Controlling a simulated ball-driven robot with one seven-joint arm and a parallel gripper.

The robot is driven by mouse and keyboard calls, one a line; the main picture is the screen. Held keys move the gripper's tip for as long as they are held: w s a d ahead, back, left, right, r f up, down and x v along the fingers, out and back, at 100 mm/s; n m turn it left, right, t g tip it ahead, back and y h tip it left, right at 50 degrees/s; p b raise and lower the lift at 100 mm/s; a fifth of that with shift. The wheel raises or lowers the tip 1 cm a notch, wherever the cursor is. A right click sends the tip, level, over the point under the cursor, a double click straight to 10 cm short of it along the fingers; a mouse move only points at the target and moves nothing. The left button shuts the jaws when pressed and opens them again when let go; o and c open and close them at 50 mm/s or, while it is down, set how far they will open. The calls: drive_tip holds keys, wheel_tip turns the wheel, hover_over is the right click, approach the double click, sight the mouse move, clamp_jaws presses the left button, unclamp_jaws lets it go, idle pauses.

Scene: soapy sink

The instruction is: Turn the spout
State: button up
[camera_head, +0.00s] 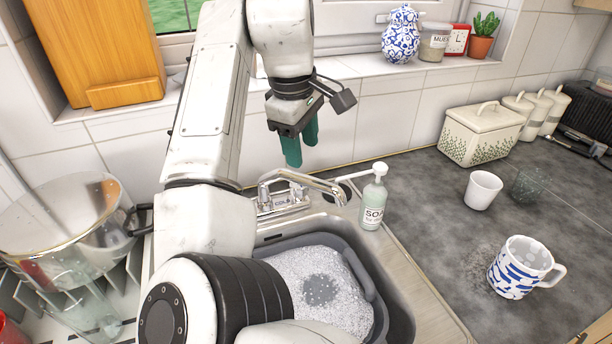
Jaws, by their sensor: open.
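The chrome spout (308,180) rises from the faucet base at the back of the sink and points to the right, toward the soap bottle. My arm covers the left part of the sink and the area left of the faucet.
A soap bottle (374,200) stands close to the spout's end. A grey basin (366,275) with suds sits in the sink. A patterned mug (520,268) and white cup (482,190) stand on the right counter. The tiled wall (385,115) is close behind the faucet.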

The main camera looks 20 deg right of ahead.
sight(306, 177)
drive_tip(key=f, duration=0.5)
drive_tip(key=w+d+f, duration=0.1)
drive_tip(key=f, duration=0.2)
drive_tip(key=shift+d+p, duration=0.1)
drive_tip(key=shift+p, duration=0.2)
drive_tip(key=shift+c, duration=0.4)
clamp_jaws()
